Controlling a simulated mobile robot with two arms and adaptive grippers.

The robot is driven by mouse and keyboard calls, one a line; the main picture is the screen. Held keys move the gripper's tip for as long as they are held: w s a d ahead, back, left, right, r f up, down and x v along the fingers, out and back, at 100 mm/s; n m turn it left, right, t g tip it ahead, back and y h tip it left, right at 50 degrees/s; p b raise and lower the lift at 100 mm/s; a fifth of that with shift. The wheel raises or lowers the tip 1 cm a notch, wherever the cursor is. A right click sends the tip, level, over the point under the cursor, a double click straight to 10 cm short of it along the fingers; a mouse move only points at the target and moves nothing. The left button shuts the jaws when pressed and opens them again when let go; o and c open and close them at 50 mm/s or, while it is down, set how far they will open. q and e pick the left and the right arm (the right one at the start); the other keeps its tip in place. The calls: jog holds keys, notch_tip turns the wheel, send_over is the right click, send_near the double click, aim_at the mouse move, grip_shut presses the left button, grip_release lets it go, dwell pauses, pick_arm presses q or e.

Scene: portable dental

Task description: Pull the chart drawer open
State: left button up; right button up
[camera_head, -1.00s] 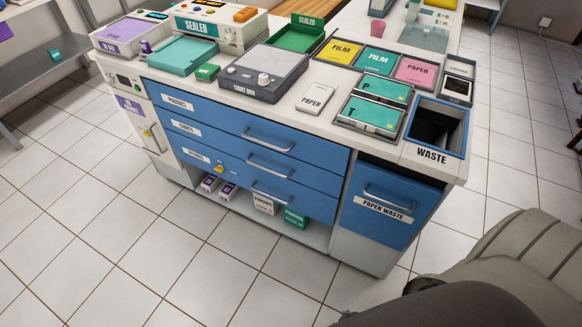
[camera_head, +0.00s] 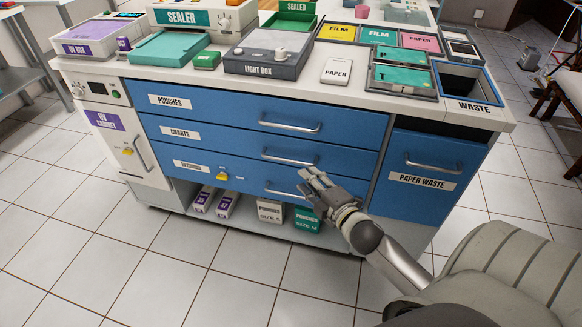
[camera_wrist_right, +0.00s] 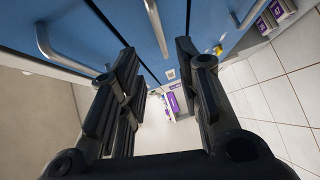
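The chart drawer (camera_head: 225,147), blue and labelled "CHARTS", is the middle of three drawers in the head view. It is shut, its front level with the others. Its metal bar handle (camera_head: 290,158) is uncovered. My right gripper (camera_head: 312,180) is in front of the cabinet, below and right of that handle, close to the records drawer's handle. In the right wrist view its two dark fingers (camera_wrist_right: 157,52) are spread apart, with nothing between them. Blue fronts and bar handles show beyond them; I cannot tell which handle is which there. My left gripper is out of view.
The pouches drawer (camera_head: 215,110) is above and the records drawer (camera_head: 240,180) with a yellow lock is below, both shut. The paper waste bin front (camera_head: 430,165) is to the right. Boxes stand on the low shelf (camera_head: 245,222). Tiled floor in front is clear.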

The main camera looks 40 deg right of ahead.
aim_at(290, 162)
jog(key=w, duration=0.2)
jog(key=w+f+b, duration=0.1)
jog(key=w, duration=0.5)
jog(key=shift+w+d+f, duration=0.15)
jog(key=shift+w+d, duration=0.05)
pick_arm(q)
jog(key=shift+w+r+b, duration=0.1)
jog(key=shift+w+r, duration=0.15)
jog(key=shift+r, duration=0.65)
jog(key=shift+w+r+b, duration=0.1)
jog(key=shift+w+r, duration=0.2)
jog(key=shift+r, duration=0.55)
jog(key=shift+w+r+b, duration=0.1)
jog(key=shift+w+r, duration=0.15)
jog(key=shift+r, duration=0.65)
pick_arm(e)
jog(key=shift+w+d+f, duration=0.1)
jog(key=shift+w+f, duration=0.05)
jog(key=shift+w, duration=0.8)
grip_shut()
